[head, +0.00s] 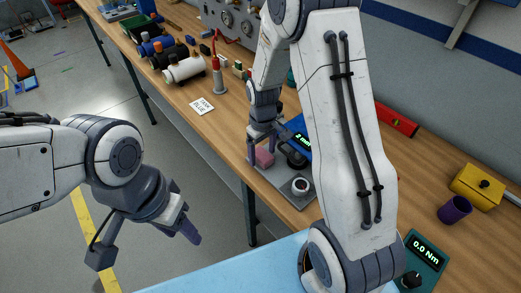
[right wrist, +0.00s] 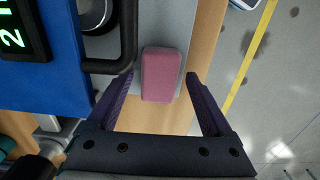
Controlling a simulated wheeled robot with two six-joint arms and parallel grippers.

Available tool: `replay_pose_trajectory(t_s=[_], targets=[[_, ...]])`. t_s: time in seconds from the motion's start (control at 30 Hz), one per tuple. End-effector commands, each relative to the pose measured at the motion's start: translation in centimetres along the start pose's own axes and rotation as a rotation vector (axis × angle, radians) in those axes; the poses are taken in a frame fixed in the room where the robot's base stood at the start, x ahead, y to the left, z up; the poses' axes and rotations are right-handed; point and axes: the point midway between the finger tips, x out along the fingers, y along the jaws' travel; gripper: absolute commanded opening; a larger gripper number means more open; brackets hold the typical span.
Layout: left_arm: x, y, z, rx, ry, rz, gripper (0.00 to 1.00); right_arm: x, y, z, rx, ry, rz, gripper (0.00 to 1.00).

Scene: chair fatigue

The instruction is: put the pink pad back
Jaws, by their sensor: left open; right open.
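The pink pad (right wrist: 161,74) is a small rounded block lying on a grey plate (right wrist: 165,18) near the table's front edge. It also shows in the head view (head: 264,157), just under my right gripper. My right gripper (right wrist: 159,85) is open, with its purple fingers on either side of the pad's near end; I cannot tell whether they touch it. In the head view, my right gripper (head: 262,147) points down at the pad. My left gripper (head: 183,224) hangs open and empty over the floor, left of the table.
A blue device with a green display (head: 301,137) and a black handle (right wrist: 122,50) stand close beside the pad. A white-topped round part (head: 301,186) sits on the plate. A white card (head: 202,106) and coloured cylinders lie farther back. A yellow box (head: 477,186) and purple cup (head: 454,209) stand right.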

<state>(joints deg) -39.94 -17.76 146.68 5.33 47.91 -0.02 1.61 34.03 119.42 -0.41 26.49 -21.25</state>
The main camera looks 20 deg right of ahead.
Motion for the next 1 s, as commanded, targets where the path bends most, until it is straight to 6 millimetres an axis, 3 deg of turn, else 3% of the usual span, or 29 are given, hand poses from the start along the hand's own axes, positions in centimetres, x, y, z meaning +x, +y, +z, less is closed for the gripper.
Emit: replay_pose_trajectory(t_s=[0.17,0.6,0.77,0.87,1.0], targets=[[0.0,0.0,0.0,0.000,0.000,0.000,0.50,-1.8,0.1,-0.1,0.000,0.005,0.002,0.85],[0.7,-0.1,0.0,0.000,0.000,0.000,0.50,-10.5,0.1,-0.1,0.000,0.005,0.002,0.85],[0.7,-0.1,0.0,0.000,0.000,0.000,0.50,-12.0,-0.1,0.0,-0.002,0.002,0.000,0.85],[0.7,-0.1,0.0,0.000,0.000,0.000,0.50,-13.1,-2.6,0.5,-0.030,0.009,-0.003,0.85],[0.7,-0.1,0.0,0.000,0.000,0.000,0.50,-15.0,-10.5,3.9,-0.116,0.029,-0.021,0.85]])
